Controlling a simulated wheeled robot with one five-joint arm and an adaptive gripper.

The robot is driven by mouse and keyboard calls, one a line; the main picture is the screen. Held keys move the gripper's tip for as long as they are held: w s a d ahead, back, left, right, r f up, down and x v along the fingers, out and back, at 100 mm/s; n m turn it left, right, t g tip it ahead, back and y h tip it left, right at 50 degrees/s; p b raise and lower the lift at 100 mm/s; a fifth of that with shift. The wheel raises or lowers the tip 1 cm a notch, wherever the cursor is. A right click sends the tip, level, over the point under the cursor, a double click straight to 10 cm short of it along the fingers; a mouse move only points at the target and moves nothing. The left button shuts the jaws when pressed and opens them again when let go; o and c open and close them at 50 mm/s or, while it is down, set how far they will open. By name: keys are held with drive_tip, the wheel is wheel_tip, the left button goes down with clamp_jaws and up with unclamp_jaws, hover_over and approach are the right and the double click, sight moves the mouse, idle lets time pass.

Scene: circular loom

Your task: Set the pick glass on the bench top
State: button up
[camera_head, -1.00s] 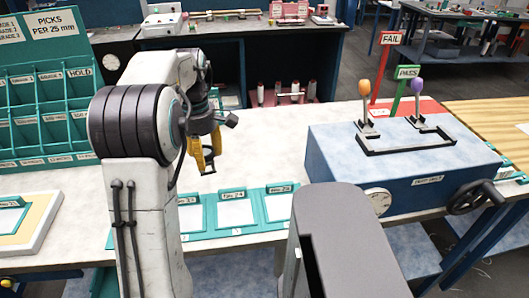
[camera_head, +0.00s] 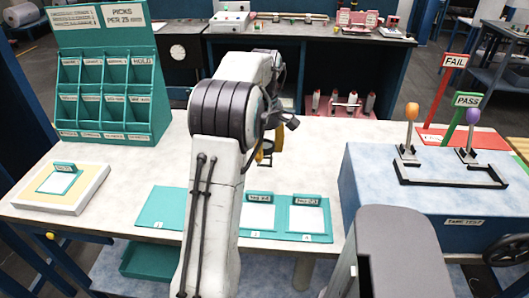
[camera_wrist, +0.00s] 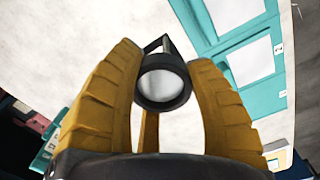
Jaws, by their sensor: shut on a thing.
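The pick glass (camera_wrist: 163,84) is a round lens in a dark ring with a thin angular frame. It sits between the two yellow fingers of my gripper (camera_wrist: 166,72) in the wrist view, with the pale bench top behind it. In the head view the pick glass (camera_head: 266,155) shows as a small dark shape below my gripper (camera_head: 264,146), which is mostly hidden by my arm. My gripper is shut on the pick glass over the bench top (camera_head: 320,157), behind the teal sample cards. The gap to the surface is hard to judge.
Teal cards (camera_head: 310,235) line the bench's front edge. A teal pigeonhole rack (camera_head: 110,85) stands at back left, with a framed sample (camera_head: 62,185) in front. A blue lever box (camera_head: 425,195) stands at right, by FAIL and PASS signs. Bare bench lies left of my arm.

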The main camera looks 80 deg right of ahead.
drive_tip(key=w+d+f+p, duration=0.1)
drive_tip(key=d+p, duration=0.1)
drive_tip(key=d, duration=0.1)
drive_tip(key=d+f+p, duration=0.2)
drive_tip(key=p, duration=0.1)
drive_tip(key=w+d+f+p, duration=0.1)
drive_tip(key=d+f+p, duration=0.1)
drive_tip(key=d+p, duration=0.1)
drive_tip(key=shift+w+d, duration=0.3)
drive_tip(key=shift+d+f, duration=0.1)
drive_tip(key=shift+f, duration=0.1)
drive_tip(key=shift+p, duration=0.35)
drive_tip(key=shift+f+p, duration=0.15)
drive_tip(key=shift+p, duration=0.3)
drive_tip(key=shift+f+p, duration=0.5)
drive_tip(key=shift+p, duration=0.4)
drive_tip(key=shift+f+p, duration=0.3)
drive_tip(key=shift+f, duration=1.1)
